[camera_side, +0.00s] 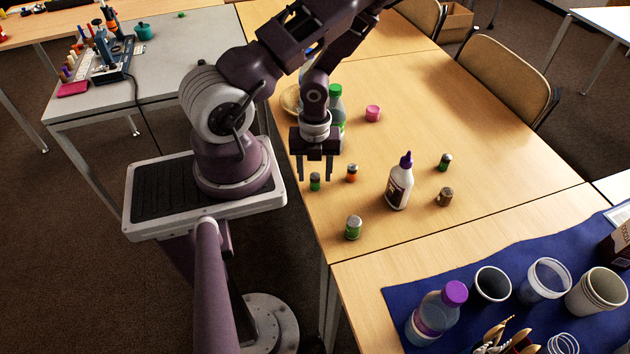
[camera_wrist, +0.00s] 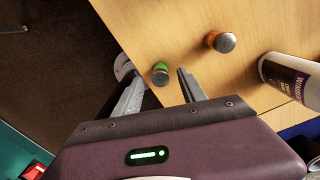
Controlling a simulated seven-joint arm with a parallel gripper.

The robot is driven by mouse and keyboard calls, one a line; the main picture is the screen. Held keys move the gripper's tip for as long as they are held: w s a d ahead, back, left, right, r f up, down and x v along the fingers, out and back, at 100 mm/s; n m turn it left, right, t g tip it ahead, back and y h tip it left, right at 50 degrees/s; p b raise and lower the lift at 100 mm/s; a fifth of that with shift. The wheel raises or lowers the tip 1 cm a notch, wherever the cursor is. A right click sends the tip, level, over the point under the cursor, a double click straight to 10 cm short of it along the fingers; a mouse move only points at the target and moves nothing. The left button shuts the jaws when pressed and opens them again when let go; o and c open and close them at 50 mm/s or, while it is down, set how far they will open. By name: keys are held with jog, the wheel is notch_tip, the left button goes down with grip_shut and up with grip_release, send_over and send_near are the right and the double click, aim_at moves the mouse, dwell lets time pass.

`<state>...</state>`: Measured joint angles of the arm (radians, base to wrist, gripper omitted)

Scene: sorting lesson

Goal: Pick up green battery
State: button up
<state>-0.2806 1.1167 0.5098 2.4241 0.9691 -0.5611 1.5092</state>
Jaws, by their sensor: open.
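My gripper (camera_side: 315,170) is open, with its fingers pointing down over the table's left edge. A small green battery (camera_side: 315,181) stands upright just below and between the fingertips. In the wrist view the green battery (camera_wrist: 160,75) shows just beyond the gap of my gripper (camera_wrist: 160,88), and no contact is visible. Another green battery (camera_side: 353,227) stands nearer the front edge. A third green one (camera_side: 444,162) stands to the right, beyond the glue bottle. An orange battery (camera_side: 351,173) stands just right of my gripper and also shows in the wrist view (camera_wrist: 221,41).
A white glue bottle with purple cap (camera_side: 399,185) stands mid-table, with a brown cylinder (camera_side: 445,197) to its right. A green-capped bottle (camera_side: 337,105) stands behind my gripper, near a pink object (camera_side: 372,113). A blue mat (camera_side: 400,298) holds cups. The table's far right is clear.

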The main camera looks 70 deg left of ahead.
aim_at(315, 175)
notch_tip(315, 175, down, 3)
jog(key=shift+a+f, duration=0.1)
grip_shut()
